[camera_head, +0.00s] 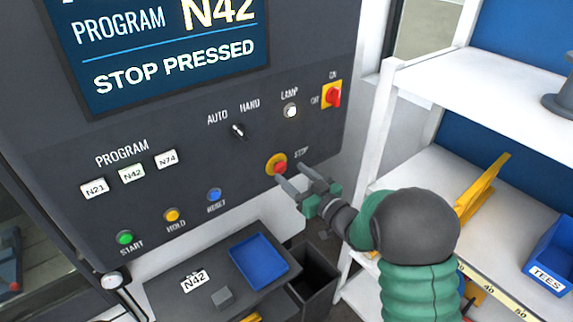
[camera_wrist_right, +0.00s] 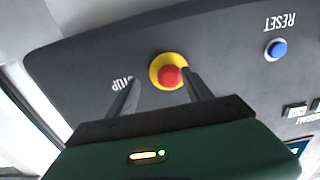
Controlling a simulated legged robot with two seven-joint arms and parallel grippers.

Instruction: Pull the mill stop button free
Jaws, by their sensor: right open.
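The stop button is a red mushroom head (camera_head: 280,168) on a round yellow base (camera_head: 271,161), on the dark control panel under the STOP label. In the right wrist view the red head (camera_wrist_right: 171,76) and yellow ring (camera_wrist_right: 156,63) show just beyond my fingertips. My right gripper (camera_head: 294,174) is open, in front of the panel close to the button. In the right wrist view its fingers (camera_wrist_right: 160,78) point at the panel, one near the button's edge and the other apart from it. Contact cannot be told. The panel screen (camera_head: 165,45) reads STOP PRESSED. My left gripper is not in view.
A blue reset button (camera_head: 214,195), yellow hold button (camera_head: 172,215) and green start button (camera_head: 125,238) sit left of the stop button. A red switch (camera_head: 333,95) is above right. A blue tray (camera_head: 259,259) lies below; a white shelf unit (camera_head: 470,75) stands right.

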